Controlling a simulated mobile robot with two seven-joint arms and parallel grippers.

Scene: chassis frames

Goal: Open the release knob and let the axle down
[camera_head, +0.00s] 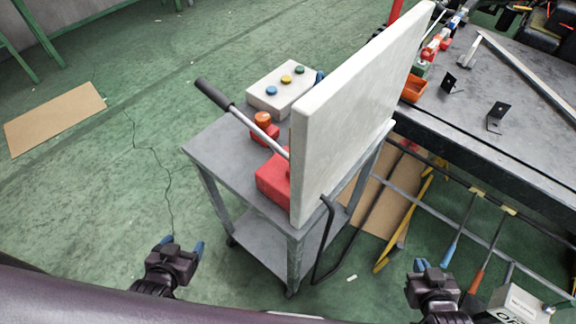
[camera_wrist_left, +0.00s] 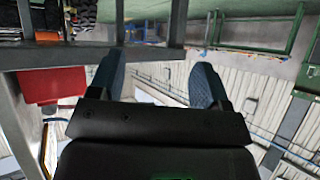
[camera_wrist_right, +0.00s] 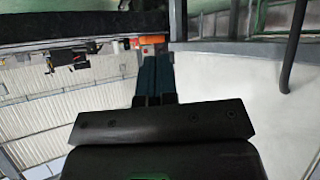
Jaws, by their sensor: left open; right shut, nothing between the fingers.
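An orange-red knob (camera_head: 263,119) stands on a small red base on the grey cart (camera_head: 218,150); I cannot tell whether it is the release knob. Beside it a lever with a dark grip (camera_head: 214,94) slopes down to a red block (camera_head: 272,180), partly hidden behind a tall pale panel (camera_head: 350,105). I cannot make out an axle. My left gripper (camera_head: 182,246) is open and empty, in front of the cart at left; its spread fingers show in the left wrist view (camera_wrist_left: 158,80). My right gripper (camera_head: 432,266) is right of the cart, its fingers together and empty in the right wrist view (camera_wrist_right: 155,72).
A box with blue, yellow and green buttons (camera_head: 284,88) sits at the cart's back. A dark workbench (camera_head: 500,95) with brackets and an orange bin (camera_head: 414,88) stands at right. A bent black bar (camera_head: 326,240) hangs by the cart's front right.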

